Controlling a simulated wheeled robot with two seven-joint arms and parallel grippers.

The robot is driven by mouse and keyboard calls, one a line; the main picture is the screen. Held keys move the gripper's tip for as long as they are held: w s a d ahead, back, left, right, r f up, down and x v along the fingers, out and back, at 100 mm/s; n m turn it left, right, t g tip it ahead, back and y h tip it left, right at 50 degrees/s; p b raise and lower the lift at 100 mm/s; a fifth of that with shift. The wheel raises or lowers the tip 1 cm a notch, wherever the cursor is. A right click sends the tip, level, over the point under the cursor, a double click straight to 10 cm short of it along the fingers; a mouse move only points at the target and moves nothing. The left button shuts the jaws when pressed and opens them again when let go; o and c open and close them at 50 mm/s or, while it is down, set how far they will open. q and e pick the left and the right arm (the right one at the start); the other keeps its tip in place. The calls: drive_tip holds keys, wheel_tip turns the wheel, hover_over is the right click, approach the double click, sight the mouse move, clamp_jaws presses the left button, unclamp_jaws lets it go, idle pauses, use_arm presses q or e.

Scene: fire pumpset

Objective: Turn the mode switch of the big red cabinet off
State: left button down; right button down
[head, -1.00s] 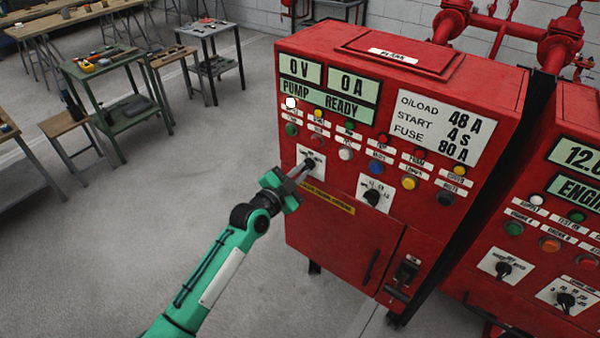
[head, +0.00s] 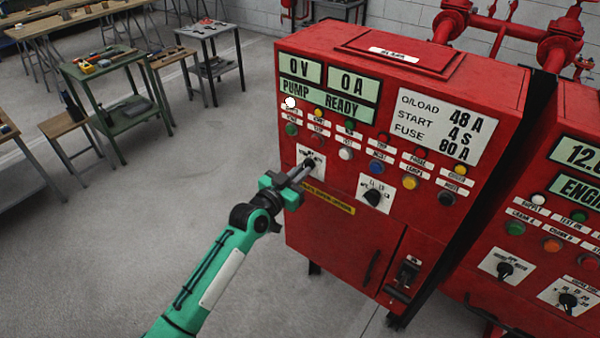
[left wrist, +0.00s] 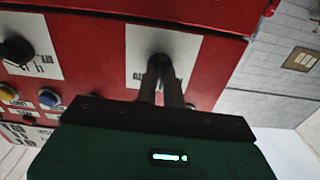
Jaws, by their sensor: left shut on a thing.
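The big red cabinet (head: 330,240) stands in the middle of the head view, its front facing me. Its mode switch is a dark knob on a white plate (head: 318,158) at the upper left of the panel. My left gripper (head: 306,166) reaches that plate, and its fingers are shut on the knob, which they mostly hide. In the left wrist view the two fingers (left wrist: 162,78) meet over the middle of the white plate (left wrist: 190,55), and a dark part of the knob shows at their tips. My right gripper is not in view.
A second dark selector (head: 372,198) sits to the right on the same panel, with buttons and lamps (head: 377,167) above. Another red cabinet (head: 560,215) stands close on the right. Open floor (head: 170,210) lies left; tables (head: 120,85) stand at the back left.

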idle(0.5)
use_arm(q)
drive_tip(key=c, duration=1.5)
unclamp_jaws()
drive_tip(key=b+v, duration=0.3)
drive_tip(key=v, duration=1)
drive_tip(key=shift+s+a+b, duration=0.25)
drive_tip(key=shift+s+b, duration=0.05)
drive_tip(key=shift+s, duration=0.05)
